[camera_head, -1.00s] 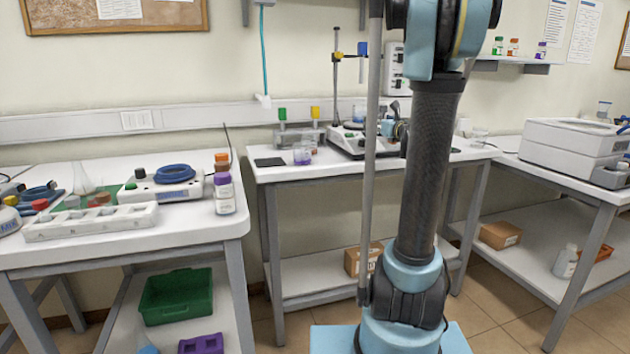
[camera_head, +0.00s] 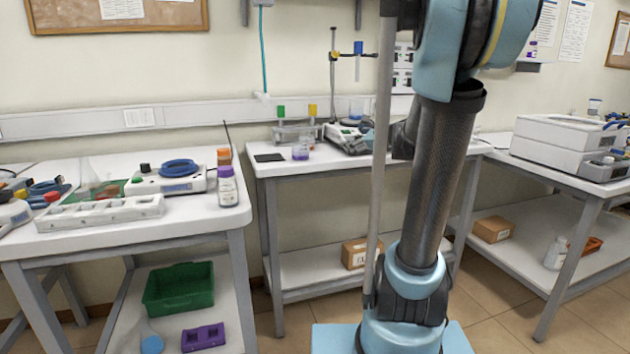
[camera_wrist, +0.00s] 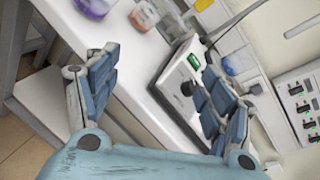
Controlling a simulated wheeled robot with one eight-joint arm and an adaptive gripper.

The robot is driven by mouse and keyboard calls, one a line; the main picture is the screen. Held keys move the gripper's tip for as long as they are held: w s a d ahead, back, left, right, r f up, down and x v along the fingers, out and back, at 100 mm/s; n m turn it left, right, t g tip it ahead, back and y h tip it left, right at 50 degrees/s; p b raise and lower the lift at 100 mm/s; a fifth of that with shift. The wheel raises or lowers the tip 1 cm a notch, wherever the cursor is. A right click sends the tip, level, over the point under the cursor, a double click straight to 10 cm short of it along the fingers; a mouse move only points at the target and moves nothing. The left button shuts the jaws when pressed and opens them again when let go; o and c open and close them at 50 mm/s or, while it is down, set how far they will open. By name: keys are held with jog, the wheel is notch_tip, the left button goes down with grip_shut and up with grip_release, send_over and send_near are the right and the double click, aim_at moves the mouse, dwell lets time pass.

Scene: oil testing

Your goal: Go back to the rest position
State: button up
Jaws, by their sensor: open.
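My gripper (camera_wrist: 158,85) shows in the wrist view with its two blue-padded fingers spread apart. Nothing is between the fingers. Behind them lie the table top (camera_wrist: 130,60) and a white device (camera_wrist: 180,88) with a green display, seen tilted. In the head view my arm stands in front of the middle table (camera_head: 262,172), and my gripper cannot be made out clearly there.
The left table (camera_head: 150,230) holds a hot plate (camera_head: 165,182), a white rack (camera_head: 100,212) and bottles (camera_head: 227,187). A green crate (camera_head: 180,290) is on its lower shelf. A stirrer device (camera_head: 348,138) is on the middle table. A white machine (camera_head: 565,148) stands right.

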jog(key=s+a+f+n+g+h, duration=0.15)
jog(key=s+f+n+g, duration=0.25)
jog(key=s+f+n, duration=0.45)
jog(key=s+a+f+n+g+h, duration=0.1)
jog(key=s+a+f+n+g, duration=0.3)
jog(key=s, duration=0.7)
jog(key=s+d+f+n+g+h, duration=0.1)
jog(key=s+d+f+n+h, duration=0.1)
jog(key=s+d+f+n, duration=0.3)
jog(key=s+d+f+n+g+h, duration=0.2)
jog(key=s+d+f+n, duration=0.3)
jog(key=s, duration=0.7)
jog(key=shift+f+n+h, duration=0.55)
jog(key=shift+f, duration=0.35)
jog(key=shift+w+f, duration=0.2)
jog(key=shift+w, duration=0.25)
